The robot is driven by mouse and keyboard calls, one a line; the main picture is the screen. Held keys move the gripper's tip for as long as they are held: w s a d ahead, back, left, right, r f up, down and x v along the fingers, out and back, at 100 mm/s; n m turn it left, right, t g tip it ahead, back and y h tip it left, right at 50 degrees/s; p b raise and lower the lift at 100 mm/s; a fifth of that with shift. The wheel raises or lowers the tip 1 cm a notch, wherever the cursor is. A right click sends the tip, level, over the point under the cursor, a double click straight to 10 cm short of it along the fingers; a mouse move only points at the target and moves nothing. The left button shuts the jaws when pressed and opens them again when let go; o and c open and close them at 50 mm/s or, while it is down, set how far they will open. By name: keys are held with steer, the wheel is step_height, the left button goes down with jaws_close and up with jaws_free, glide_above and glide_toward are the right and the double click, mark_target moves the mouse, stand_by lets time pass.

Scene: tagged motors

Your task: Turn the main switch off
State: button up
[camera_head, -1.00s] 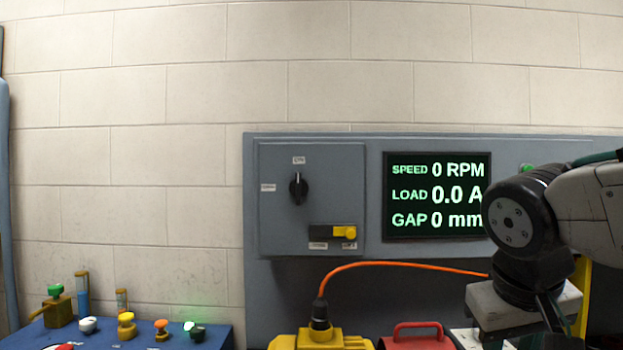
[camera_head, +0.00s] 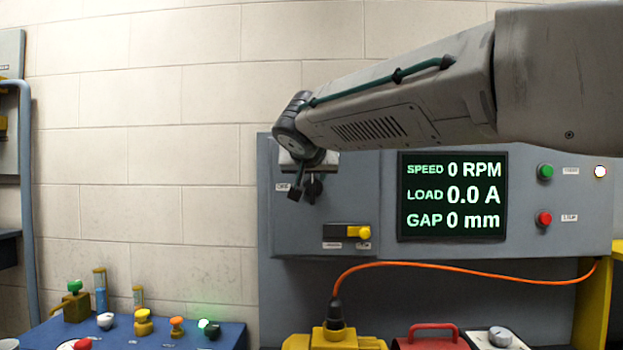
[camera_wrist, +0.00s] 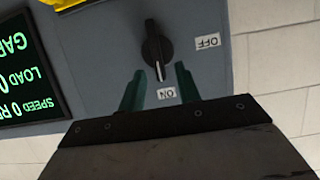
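The main switch is a black rotary knob (camera_wrist: 157,48) on a grey panel box. In the wrist view its white mark points to the ON label (camera_wrist: 167,93); the OFF label (camera_wrist: 208,41) is to the right. My gripper (camera_wrist: 160,70) is open, its two green fingers apart, with the tips near the knob's marked end. I cannot tell whether they touch it. In the head view my gripper (camera_head: 296,190) is in front of the panel, beside the partly hidden knob (camera_head: 314,188).
A yellow slider (camera_head: 358,232) sits below the switch. The display (camera_head: 452,195) reads 0 RPM, 0.0 A and 0 mm. Green (camera_head: 545,171) and red (camera_head: 544,218) buttons are to its right. An orange cable (camera_head: 450,275) runs below the panel. A blue bench (camera_head: 150,342) holds several knobs.

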steer(key=shift+x, duration=1.3)
jaws_close()
